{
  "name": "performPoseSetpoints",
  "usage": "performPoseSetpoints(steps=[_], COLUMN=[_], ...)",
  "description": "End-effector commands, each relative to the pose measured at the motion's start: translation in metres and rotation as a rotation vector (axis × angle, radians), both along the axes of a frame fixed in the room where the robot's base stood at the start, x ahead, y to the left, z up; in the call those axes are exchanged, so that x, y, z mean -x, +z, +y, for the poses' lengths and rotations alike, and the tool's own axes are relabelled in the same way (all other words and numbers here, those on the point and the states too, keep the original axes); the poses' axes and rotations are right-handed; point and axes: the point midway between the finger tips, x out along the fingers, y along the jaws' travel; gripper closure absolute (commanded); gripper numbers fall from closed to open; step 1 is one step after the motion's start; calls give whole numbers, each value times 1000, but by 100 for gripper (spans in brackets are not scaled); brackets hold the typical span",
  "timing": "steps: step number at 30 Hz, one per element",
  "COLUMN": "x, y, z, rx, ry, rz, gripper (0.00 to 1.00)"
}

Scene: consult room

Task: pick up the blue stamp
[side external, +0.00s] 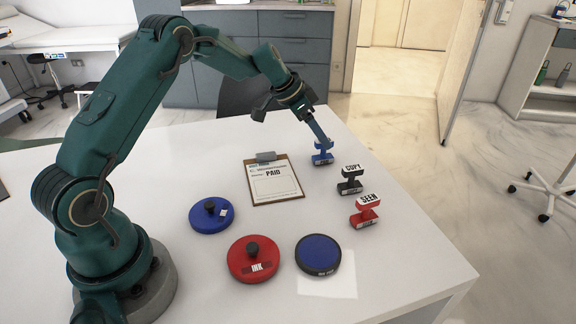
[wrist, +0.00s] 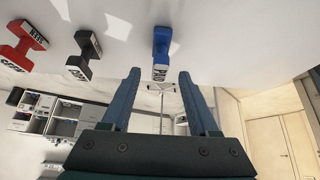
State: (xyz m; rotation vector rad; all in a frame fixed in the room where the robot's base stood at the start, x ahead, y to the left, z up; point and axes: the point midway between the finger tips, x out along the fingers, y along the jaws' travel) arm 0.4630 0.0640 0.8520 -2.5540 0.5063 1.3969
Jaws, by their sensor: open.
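The blue stamp (side external: 322,158) stands upright on the white table near its far right edge. In the wrist view the blue stamp (wrist: 161,45) is just beyond the fingertips, roughly centred between them, with a lettered label on its end. My gripper (side external: 320,139) reaches down to the stamp from above and behind, its tips close to the stamp's top. In the wrist view my gripper (wrist: 160,74) is open, with nothing between the fingers. Whether a finger touches the stamp I cannot tell.
A black COPY stamp (side external: 350,181) and a red SEEN stamp (side external: 366,210) stand nearer the camera. A clipboard (side external: 298,194) lies to the left. A blue round lid (side external: 198,226), a red INK tin (side external: 235,264) and a blue ink pad (side external: 318,252) lie in front.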

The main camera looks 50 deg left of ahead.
Motion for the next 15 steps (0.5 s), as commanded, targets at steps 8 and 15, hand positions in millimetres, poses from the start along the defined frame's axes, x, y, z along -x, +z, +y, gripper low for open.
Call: performPoseSetpoints(steps=[8, 15], x=[-13, -14], y=[-22, -24], z=[-6, -7], rx=[0, 0], ry=[0, 0], rz=[1, 0], gripper=[39, 39])
